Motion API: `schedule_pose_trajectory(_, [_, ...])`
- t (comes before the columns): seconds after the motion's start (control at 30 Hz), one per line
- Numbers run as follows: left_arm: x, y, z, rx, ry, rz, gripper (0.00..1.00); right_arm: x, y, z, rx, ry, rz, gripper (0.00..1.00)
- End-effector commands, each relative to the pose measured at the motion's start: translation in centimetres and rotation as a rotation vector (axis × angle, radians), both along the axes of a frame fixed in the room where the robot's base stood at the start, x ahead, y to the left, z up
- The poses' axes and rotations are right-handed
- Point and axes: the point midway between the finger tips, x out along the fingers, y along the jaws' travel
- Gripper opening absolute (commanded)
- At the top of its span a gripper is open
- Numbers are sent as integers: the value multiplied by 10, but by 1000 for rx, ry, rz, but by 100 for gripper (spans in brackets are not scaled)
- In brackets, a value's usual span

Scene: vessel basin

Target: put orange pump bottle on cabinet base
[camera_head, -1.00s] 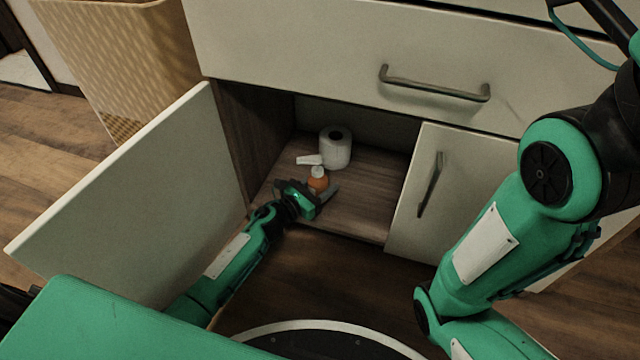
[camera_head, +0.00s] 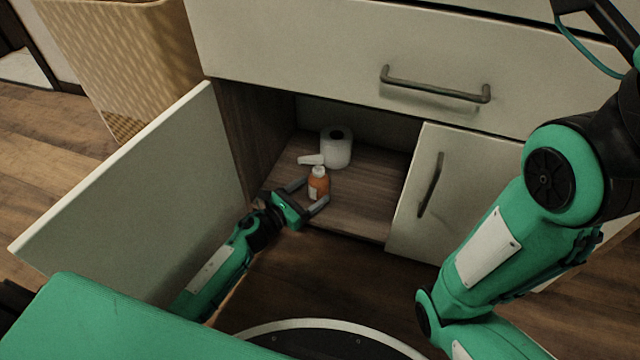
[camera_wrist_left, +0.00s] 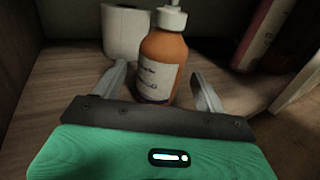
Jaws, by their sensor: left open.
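The orange pump bottle (camera_head: 318,186) with a white pump top stands upright on the wooden cabinet base (camera_head: 365,205), inside the open cabinet. In the left wrist view the bottle (camera_wrist_left: 162,64) shows its white label, just beyond and between the fingers. My left gripper (camera_head: 309,193) is open at the cabinet's front edge, with its fingers pointing at the bottle; it also shows in the left wrist view (camera_wrist_left: 160,90). Nothing is gripped in it. My right arm's links cross the right side of the head view, but its gripper is out of view.
A white paper roll (camera_head: 337,150) stands behind the bottle. The open white door (camera_head: 130,200) is left of my left arm. A closed door (camera_head: 425,190) bounds the opening at right. A red and white container (camera_wrist_left: 262,35) shows at right in the wrist view.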

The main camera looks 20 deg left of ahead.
Motion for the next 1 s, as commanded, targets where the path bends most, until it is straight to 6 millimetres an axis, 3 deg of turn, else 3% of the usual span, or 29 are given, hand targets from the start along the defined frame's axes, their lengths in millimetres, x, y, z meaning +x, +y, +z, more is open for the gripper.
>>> schedule_pose_trajectory(0.2, [-37, 20, -1, 0, 1, -1, 73, 3, 0, -2, -1, 11, -2, 36])
schedule_pose_trajectory(0.4, [-56, 31, 0, -2, 1, 0, 73, 3, 1, -3, -3, 10, -2, 36])
schedule_pose_trajectory(1.0, [-60, 34, 0, -1, 0, -1, 73, -1, 1, 0, -3, -5, 0, 36])
